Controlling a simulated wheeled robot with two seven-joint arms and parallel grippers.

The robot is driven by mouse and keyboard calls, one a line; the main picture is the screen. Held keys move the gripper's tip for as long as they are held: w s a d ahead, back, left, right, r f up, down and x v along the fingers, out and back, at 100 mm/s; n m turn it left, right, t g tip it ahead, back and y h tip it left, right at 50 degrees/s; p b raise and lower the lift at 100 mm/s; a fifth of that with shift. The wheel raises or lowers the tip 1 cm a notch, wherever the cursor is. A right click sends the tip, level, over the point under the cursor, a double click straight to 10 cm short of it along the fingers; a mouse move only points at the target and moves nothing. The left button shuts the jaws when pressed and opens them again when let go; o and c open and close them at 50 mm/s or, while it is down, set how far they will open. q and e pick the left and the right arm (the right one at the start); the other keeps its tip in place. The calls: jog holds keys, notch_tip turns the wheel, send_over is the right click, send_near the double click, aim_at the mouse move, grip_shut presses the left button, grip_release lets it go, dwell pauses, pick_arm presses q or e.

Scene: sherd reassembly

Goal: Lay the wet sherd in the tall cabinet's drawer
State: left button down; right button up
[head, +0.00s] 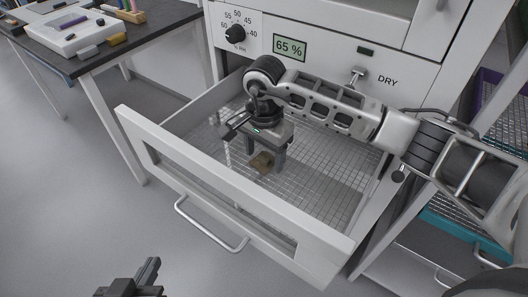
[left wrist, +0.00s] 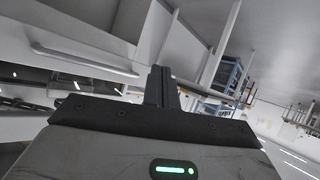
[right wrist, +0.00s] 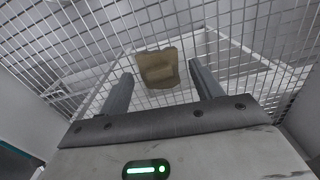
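The sherd (head: 262,162), a small brown piece, lies on the wire mesh floor of the tall cabinet's open drawer (head: 215,192). My right gripper (head: 264,157) reaches down into the drawer with its fingers open around the sherd. In the right wrist view the sherd (right wrist: 158,69) shows between the fingertips (right wrist: 160,74), with a gap on each side. Whether the sherd is wet I cannot tell. My left gripper (head: 150,280) is low in front of the drawer, at the bottom of the head view. Its fingers (left wrist: 162,86) are together and empty in the left wrist view.
The cabinet front has a dial (head: 236,34), a display reading 65 % (head: 290,47) and a key-like knob (head: 357,74) beside "DRY". A dark-topped table (head: 130,42) with a white tray (head: 82,33) stands left. Racks with bins stand right. The drawer's mesh around the sherd is clear.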

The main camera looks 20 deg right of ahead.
aim_at(264, 157)
jog(key=shift+r, duration=0.15)
pick_arm(q)
jog(key=r+p, duration=0.1)
jog(key=p, duration=0.1)
jog(key=r+p, duration=0.1)
jog(key=p, duration=0.1)
jog(key=r+p, duration=0.1)
jog(key=p, duration=0.2)
jog(key=shift+w+a+g, duration=0.15)
jog(key=shift+a+g, duration=0.1)
jog(key=shift+g, duration=0.05)
pick_arm(e)
notch_tip(264, 157, up, 12)
